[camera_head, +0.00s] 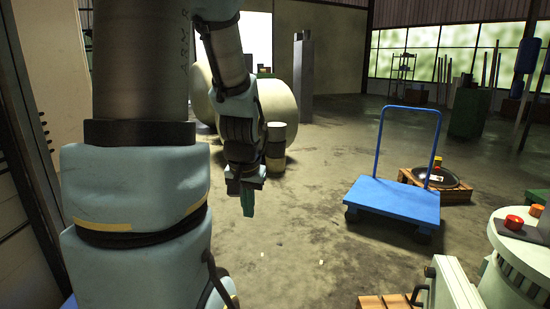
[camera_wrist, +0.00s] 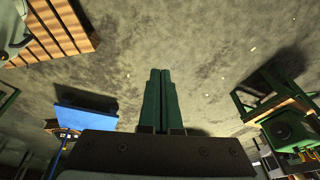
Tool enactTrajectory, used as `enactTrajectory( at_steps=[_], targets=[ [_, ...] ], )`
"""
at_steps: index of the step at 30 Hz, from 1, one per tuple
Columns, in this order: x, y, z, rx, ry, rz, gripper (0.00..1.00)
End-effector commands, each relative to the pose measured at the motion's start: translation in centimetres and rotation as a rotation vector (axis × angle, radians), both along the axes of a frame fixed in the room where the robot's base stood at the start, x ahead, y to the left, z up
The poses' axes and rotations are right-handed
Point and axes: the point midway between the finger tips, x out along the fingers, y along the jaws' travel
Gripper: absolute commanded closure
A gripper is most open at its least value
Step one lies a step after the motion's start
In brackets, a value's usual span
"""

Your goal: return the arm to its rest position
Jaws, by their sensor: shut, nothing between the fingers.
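My gripper (camera_head: 247,200) hangs down from my raised arm near the middle of the head view, in the air above the bare concrete floor. Its green fingers are together with nothing between them. In the wrist view my gripper (camera_wrist: 160,78) points out over the floor, fingers side by side and shut. My large arm links fill the left part of the head view and hide what is behind them.
A blue cart (camera_head: 395,199) stands right of centre, with a pallet (camera_head: 455,192) behind it. A pale green machine (camera_head: 510,265) is at the lower right. Large pale rolls (camera_head: 277,105) stand behind my arm. A green-framed machine (camera_wrist: 290,130) is right in the wrist view. The middle floor is clear.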

Motion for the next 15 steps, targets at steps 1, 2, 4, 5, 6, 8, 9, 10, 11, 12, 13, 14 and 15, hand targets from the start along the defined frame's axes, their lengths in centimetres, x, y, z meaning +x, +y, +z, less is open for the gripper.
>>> enactTrajectory(
  at_steps=[1,2,4,5,6,8,9,10,11,12,13,14,15],
  targets=[
    [-2.2,0.3,-0.1,-0.015,0.041,0.040,1.00],
    [-3.5,0.3,-0.2,-0.024,0.066,0.060,1.00],
    [-6.4,0.4,-0.3,-0.045,0.122,0.110,1.00],
    [-7.6,0.4,-0.4,-0.056,0.148,0.130,1.00],
    [-7.0,0.3,1.5,-0.052,0.139,0.121,1.00],
    [-6.9,0.3,2.7,-0.052,0.139,0.120,1.00],
    [-6.9,0.3,3.5,-0.051,0.138,0.120,1.00],
    [-6.9,0.3,4.1,-0.051,0.138,0.119,1.00],
    [-6.9,0.3,4.8,-0.051,0.138,0.119,1.00],
    [-6.9,0.3,5.7,-0.051,0.137,0.119,1.00],
    [-6.9,0.3,6.4,-0.051,0.137,0.119,1.00],
    [-6.8,0.3,7.1,-0.051,0.137,0.119,1.00],
    [-6.8,0.3,8.2,-0.050,0.137,0.118,1.00]
  ],
)
